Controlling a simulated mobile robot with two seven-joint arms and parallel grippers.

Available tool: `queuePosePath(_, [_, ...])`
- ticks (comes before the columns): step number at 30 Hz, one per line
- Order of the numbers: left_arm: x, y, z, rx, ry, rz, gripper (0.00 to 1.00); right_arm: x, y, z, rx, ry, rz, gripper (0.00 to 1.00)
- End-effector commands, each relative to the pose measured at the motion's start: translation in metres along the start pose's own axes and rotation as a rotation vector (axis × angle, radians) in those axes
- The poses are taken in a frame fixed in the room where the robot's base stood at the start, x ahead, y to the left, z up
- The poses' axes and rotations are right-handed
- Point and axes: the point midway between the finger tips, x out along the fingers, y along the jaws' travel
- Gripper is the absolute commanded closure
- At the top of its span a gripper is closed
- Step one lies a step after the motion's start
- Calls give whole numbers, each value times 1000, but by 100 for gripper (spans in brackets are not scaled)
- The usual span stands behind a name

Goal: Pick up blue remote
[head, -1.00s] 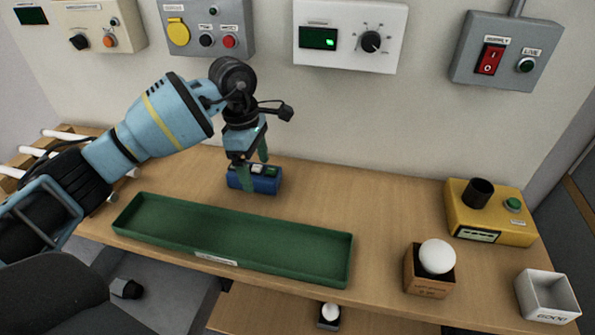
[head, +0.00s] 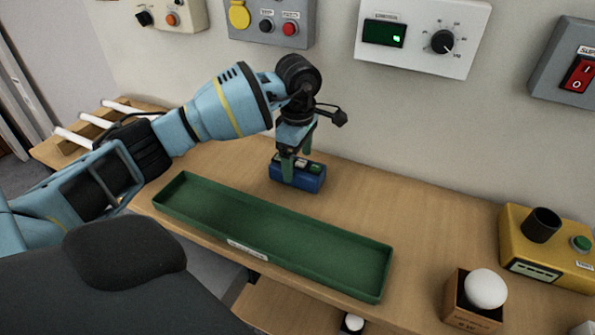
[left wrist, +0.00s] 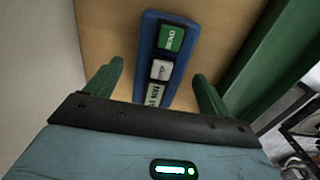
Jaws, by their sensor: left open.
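The blue remote (head: 309,179) lies on the wooden table behind the green tray. It is a blue block with green and white labelled buttons on top. My left gripper (head: 297,168) is right above it with its fingers pointing down, and one finger hides part of the remote. In the left wrist view the remote (left wrist: 183,45) runs between the two open green fingers of my left gripper (left wrist: 160,85). I cannot tell whether the fingers touch it. My right gripper is not in view.
The long green tray (head: 317,262) stands in front of the remote. A yellow box (head: 525,255) and a small box with a white ball (head: 485,290) stand at the right. Control panels (head: 420,35) hang on the wall behind. The table right of the remote is clear.

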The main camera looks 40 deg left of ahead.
Motion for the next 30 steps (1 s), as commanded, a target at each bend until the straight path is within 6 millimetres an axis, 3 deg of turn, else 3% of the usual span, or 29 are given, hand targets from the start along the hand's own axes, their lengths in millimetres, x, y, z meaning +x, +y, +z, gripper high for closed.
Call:
queuePosePath(7, [32,-1,-1,-1,0,-2,18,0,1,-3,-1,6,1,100])
queuePosePath(16, [36,0,-1,0,1,0,18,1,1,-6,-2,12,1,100])
queuePosePath(28, [36,0,-1,0,0,0,69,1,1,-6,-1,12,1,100])
queuePosePath(30, [35,0,0,0,0,1,71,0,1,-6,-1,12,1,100])
